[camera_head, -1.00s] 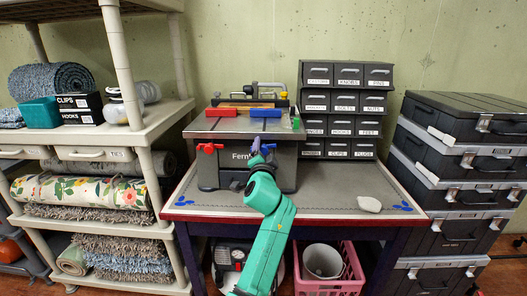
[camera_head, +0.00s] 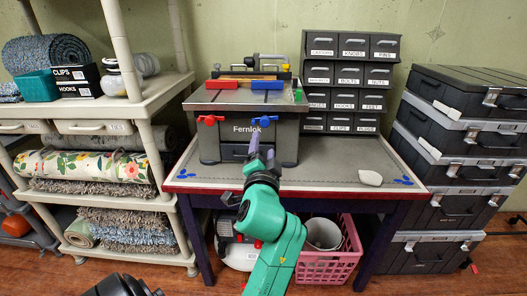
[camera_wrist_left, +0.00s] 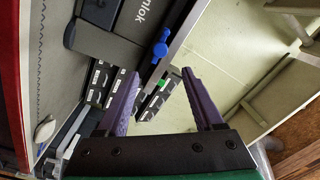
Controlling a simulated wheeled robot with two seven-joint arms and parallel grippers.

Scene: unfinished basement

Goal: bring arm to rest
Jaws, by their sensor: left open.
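My left arm (camera_head: 272,245) is green and rises from the bottom middle of the head view. Its gripper (camera_head: 262,148) has two purple fingers, pointing up and spread apart with nothing between them. In the head view it overlaps the front of the grey Fernlok machine (camera_head: 222,135); the exact gap in depth is hard to tell. In the left wrist view the fingers (camera_wrist_left: 163,100) are wide apart and empty, with the machine and a blue knob (camera_wrist_left: 160,48) beyond them. My right gripper does not show.
The workbench (camera_head: 320,190) holds the machine, a drawer rack (camera_head: 350,64) and a pale stone-like lump (camera_head: 370,178). A pink crate (camera_head: 335,265) is underneath. Shelving (camera_head: 150,125) with rolled rugs stands left. Stacked black cases (camera_head: 460,145) stand right.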

